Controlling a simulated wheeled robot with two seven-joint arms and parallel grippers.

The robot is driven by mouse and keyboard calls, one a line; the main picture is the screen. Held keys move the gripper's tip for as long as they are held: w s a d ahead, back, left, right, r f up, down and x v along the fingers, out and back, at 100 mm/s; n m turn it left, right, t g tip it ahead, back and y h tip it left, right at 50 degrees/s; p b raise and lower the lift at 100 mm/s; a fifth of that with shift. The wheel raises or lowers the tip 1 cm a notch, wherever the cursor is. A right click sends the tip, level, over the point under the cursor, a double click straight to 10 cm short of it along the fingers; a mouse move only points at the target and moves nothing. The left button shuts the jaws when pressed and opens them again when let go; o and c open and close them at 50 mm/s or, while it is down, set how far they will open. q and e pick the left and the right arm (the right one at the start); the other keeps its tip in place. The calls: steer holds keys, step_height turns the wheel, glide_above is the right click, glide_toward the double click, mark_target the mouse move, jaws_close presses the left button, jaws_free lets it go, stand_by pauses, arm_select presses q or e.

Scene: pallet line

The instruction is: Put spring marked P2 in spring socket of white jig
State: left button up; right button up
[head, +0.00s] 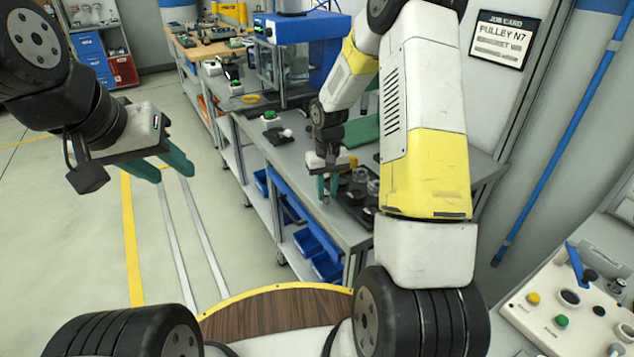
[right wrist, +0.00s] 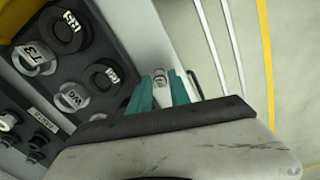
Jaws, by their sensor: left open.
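My right gripper (head: 327,198) is over the front edge of the grey bench, with its teal fingers close together. In the right wrist view its fingers (right wrist: 161,88) are on either side of a small pale metallic cylinder (right wrist: 162,77), which looks held clear of the dark tray. It may be a spring; I cannot read its mark. My left gripper (head: 173,172) is open and empty above the floor at the left, far from the bench. I cannot make out a white jig or its spring socket in either view.
A dark tray (right wrist: 118,38) holds several labelled round parts beside the right gripper. Blue bins (head: 318,245) sit below. The floor at left is clear.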

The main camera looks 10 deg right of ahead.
jaws_close()
steer(key=shift+r, duration=0.2)
